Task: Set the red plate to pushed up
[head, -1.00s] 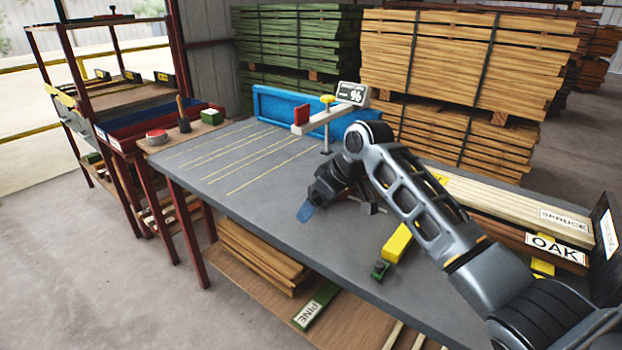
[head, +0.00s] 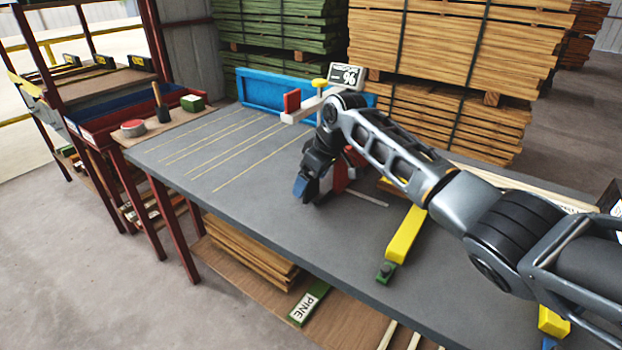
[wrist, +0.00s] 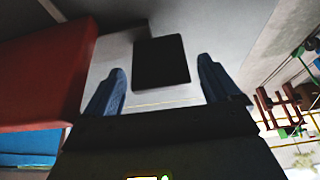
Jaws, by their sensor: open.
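My gripper (head: 301,188), with blue fingers, is open above the grey bench (head: 190,150), toward its front edge. In the head view a flat red piece (head: 292,101) stands upright at the left end of a white beam, beyond my gripper. Another red part (head: 353,158), with a white piece (head: 340,181) beside it, shows just right of my gripper, mostly hidden by my arm. In the wrist view a large red surface (wrist: 45,75) lies left of the open fingers (wrist: 165,92). A dark square (wrist: 161,63) on a pale surface shows between them. I cannot tell which red part the wrist view shows.
A blue panel (head: 262,88) and a display (head: 346,77) stand at the bench's back. A yellow bar (head: 408,235) with a green end lies right of my gripper. Timber stacks (head: 440,45) are behind. The bench's left part, with yellow lines, is clear.

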